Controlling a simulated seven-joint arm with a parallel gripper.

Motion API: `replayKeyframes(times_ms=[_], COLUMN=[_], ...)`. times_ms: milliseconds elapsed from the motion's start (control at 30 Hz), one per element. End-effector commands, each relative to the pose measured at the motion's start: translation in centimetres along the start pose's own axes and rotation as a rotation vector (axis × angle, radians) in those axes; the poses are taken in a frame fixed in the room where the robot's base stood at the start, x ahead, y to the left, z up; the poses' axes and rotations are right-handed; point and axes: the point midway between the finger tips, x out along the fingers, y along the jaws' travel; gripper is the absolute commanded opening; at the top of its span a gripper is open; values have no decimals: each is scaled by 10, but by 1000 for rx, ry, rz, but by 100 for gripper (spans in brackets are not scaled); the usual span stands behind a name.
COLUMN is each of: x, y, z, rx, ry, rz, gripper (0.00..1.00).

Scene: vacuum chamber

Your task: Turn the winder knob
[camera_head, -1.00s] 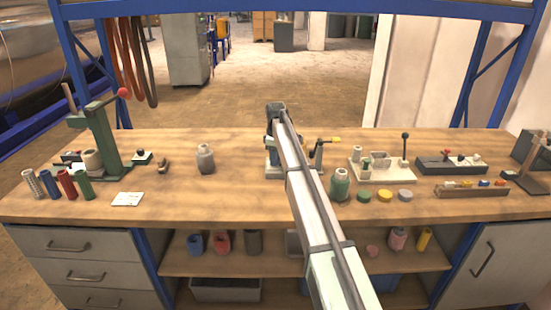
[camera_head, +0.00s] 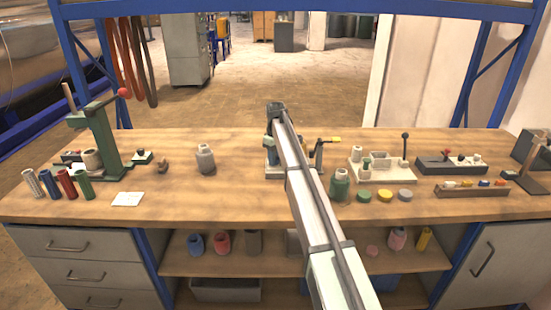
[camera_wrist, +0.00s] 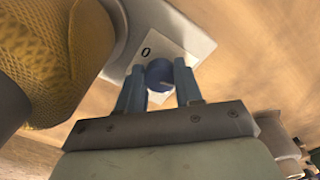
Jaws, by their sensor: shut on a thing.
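The blue round winder knob (camera_wrist: 159,76) sits between the fingers of my gripper (camera_wrist: 160,70) in the wrist view. A light pointer mark shows on the knob's face. My gripper is shut on the knob, a finger on either side. A white label plate (camera_wrist: 160,42) with a "0" lies behind the knob, on a pale grey base (camera_wrist: 186,26). In the head view, the winder (camera_head: 270,158) stands at the middle of the bench, largely covered by my arm. The knob and fingertips are hidden there.
A yellow mesh-textured cylinder (camera_wrist: 28,50) is close on the left in the wrist view. On the bench, a green jar (camera_head: 340,186) stands right of my arm and a grey jar (camera_head: 205,160) left. A green press (camera_head: 105,140) stands far left. The front middle is clear.

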Motion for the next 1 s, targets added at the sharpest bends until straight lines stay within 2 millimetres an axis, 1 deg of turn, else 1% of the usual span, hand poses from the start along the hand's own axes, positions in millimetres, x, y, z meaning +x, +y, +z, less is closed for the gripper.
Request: replayKeyframes(times_ms=[267,300,533,567,833,933,1000], x=[0,0,0,0,-2,-8,-16], y=[0,0,0,0,0,0,0], z=[0,0,0,0,0,0,-1], rx=[7,7,5,5,4,4,4], ry=[0,0,0,0,0,1,1], rz=[0,0,0,0,0,0,1], gripper=[5,37,59,60,60,60,60])
